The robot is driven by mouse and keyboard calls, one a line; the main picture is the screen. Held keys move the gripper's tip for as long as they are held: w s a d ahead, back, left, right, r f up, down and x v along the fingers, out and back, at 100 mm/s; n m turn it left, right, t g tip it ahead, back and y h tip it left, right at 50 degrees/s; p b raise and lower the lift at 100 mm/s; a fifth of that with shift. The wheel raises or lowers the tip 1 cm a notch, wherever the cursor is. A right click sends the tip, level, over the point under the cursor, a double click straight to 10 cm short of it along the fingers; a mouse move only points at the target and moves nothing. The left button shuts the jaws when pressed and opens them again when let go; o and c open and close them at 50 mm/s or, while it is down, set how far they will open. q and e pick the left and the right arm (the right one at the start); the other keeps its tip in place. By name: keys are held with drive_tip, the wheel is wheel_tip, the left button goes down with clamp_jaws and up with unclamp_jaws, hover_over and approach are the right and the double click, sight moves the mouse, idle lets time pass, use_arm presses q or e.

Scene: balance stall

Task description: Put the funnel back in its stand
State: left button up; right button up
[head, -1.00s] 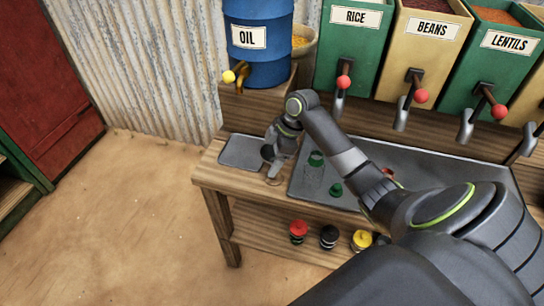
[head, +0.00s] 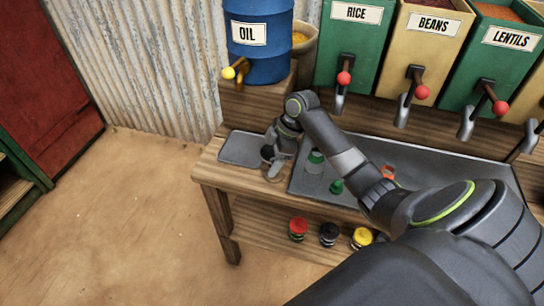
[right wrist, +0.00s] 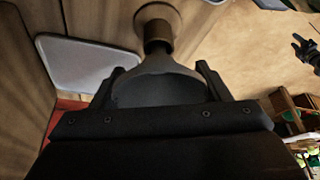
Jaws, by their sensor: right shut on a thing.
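My right gripper (head: 275,158) is low over the left end of the wooden table. In the right wrist view its two fingers (right wrist: 158,88) are shut on the sides of the grey funnel (right wrist: 157,68). The funnel's narrow end points away from the wrist, toward a brown round ring (right wrist: 157,14), which looks like the stand. A brown sleeve lies between cone and ring; I cannot tell whether the spout is inside the ring or only lined up with it. In the head view the funnel (head: 277,169) is small and partly hidden by the gripper.
A grey tray (head: 242,148) lies left of the gripper. A jar with a green top (head: 315,161) and a green lid (head: 337,187) are to its right. The blue oil drum (head: 258,45) and dispensers stand behind. Several lids are on the lower shelf (head: 270,238).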

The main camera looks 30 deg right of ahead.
sight(267, 153)
drive_tip(key=shift+f, duration=0.75)
idle(0.3)
drive_tip(key=o, duration=1.1)
drive_tip(key=shift+o, duration=0.7)
drive_tip(key=shift+r, duration=0.2)
drive_tip(key=shift+r+p, duration=3.35)
drive_tip(key=shift+p, duration=0.15)
drive_tip(key=shift+f, duration=0.1)
